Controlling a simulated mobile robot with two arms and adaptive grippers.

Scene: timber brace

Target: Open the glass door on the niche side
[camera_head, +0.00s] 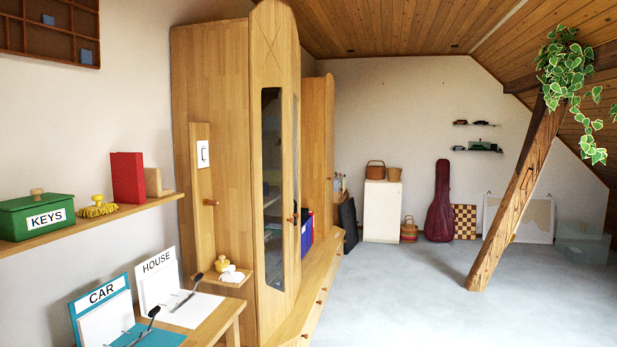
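A tall light-wood cabinet (210,130) stands left of the middle. Its front carries two narrow glass doors. The nearer glass door (272,250) shows shelves dimly behind its pane. The farther glass door (297,170) is seen at a steep angle and lies beside the niche with upright binders (307,236). Small round knobs (291,220) sit close together where the doors meet. Both doors look closed, though the steep angle hides the seam. Neither of my grippers is in view.
A low drawer base (318,285) runs along the cabinet front and juts into the room. A small side shelf (232,281) and a desk (205,325) stand at left. A slanted timber brace (515,205) stands at right. The grey floor (400,300) between is clear.

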